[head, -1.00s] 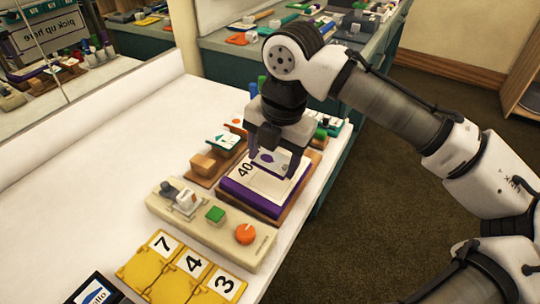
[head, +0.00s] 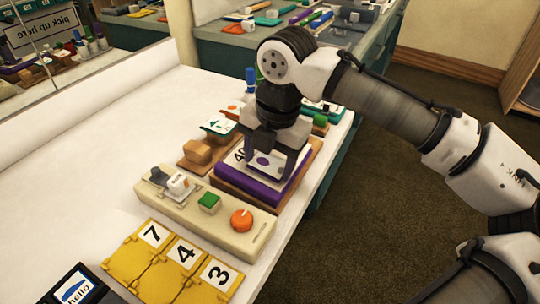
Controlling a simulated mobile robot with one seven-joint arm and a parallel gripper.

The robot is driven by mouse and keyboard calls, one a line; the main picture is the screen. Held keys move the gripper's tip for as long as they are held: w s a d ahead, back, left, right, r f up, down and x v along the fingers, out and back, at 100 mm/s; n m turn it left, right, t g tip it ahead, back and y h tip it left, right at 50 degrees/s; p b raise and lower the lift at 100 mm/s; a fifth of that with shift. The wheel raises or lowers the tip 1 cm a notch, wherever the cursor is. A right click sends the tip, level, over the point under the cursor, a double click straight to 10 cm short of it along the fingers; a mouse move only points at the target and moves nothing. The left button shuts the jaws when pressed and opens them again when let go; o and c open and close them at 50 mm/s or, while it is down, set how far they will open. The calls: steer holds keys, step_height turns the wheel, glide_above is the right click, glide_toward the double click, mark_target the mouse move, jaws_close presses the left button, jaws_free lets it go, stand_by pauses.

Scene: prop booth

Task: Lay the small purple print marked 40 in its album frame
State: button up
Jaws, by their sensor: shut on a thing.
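The album (head: 243,190) is a thick purple block with a white top page, lying on a brown wooden board. A black "40" (head: 239,155) on its page is partly covered by my gripper. My gripper (head: 268,168) points down over the album, shut on a small white print with a purple mark (head: 264,161). The print lies between the two dark fingers, over the page. I cannot tell whether it touches the page. The frame outline on the page is mostly hidden under the print and fingers.
A beige panel (head: 222,228) with a switch, green button and orange knob stands in front of the album. Yellow plates (head: 136,263) marked 7, 4 and 3 lie nearer. Wooden blocks (head: 196,152) and a small teal sign (head: 218,125) stand left. The white table is clear further left.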

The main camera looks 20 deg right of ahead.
stand_by(0.4)
steer(key=o, duration=1)
steer(key=shift+o, duration=0.2)
step_height(320, 180, up, 14)
steer(key=s+d+p, duration=0.1)
steer(key=p, duration=0.1)
steer(key=shift+s+d+f, duration=0.2)
